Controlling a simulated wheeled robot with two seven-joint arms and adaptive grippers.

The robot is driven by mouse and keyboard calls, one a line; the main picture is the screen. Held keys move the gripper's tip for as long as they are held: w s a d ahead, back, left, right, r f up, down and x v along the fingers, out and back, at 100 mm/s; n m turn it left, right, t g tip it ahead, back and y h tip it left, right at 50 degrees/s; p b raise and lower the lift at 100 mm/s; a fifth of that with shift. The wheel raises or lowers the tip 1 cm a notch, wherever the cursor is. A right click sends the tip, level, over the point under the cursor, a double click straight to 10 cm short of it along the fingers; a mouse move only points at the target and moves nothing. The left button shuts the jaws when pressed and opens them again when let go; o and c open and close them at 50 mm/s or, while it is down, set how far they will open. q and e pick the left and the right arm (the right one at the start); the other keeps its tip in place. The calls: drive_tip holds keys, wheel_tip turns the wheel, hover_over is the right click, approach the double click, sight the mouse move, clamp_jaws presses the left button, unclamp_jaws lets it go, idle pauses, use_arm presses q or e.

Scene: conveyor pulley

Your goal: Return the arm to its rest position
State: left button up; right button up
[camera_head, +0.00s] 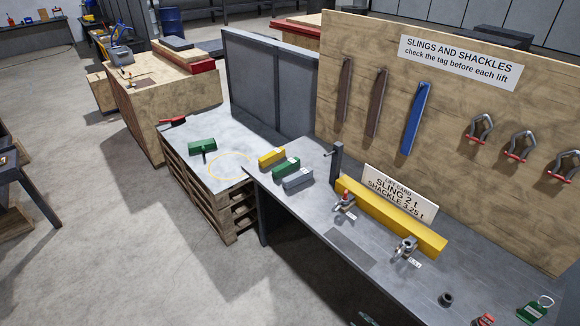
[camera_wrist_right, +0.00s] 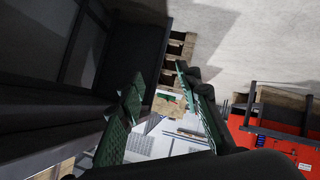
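My right gripper (camera_wrist_right: 158,82) shows in the right wrist view as two green-padded fingers standing apart. They are open with nothing held between them. In the head view, only a small dark piece of it (camera_head: 366,319) shows at the bottom edge, below the front edge of the grey workbench (camera_head: 345,245); the rest of the right arm is out of the picture. My left gripper and left arm are not seen in the head view.
The bench holds a yellow beam (camera_head: 390,217), shackles, a load card (camera_head: 400,193) and coloured blocks (camera_head: 286,168). A pallet table (camera_head: 215,175) adjoins at left. Open floor (camera_head: 180,260) lies left of the bench.

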drive_tip(key=s+d+f+m+g+h+b, duration=0.1)
drive_tip(key=s+d+f+m+g+h, duration=0.2)
drive_tip(key=s+f, duration=0.75)
drive_tip(key=s+d+f+m+g+h+b, duration=0.1)
drive_tip(key=s+d+f+m+h, duration=0.3)
drive_tip(key=s+f, duration=0.7)
drive_tip(key=s+a+f+m+g+y, duration=0.1)
drive_tip(key=s+f, duration=0.3)
drive_tip(key=s, duration=0.9)
drive_tip(key=s+a+f+m+g+b, duration=0.1)
drive_tip(key=s+f+g, duration=0.3)
drive_tip(key=s, duration=1)
drive_tip(key=shift+s+f+m+g+y, duration=0.2)
drive_tip(key=shift+s+m+g+y, duration=0.1)
drive_tip(key=shift+m+y, duration=0.15)
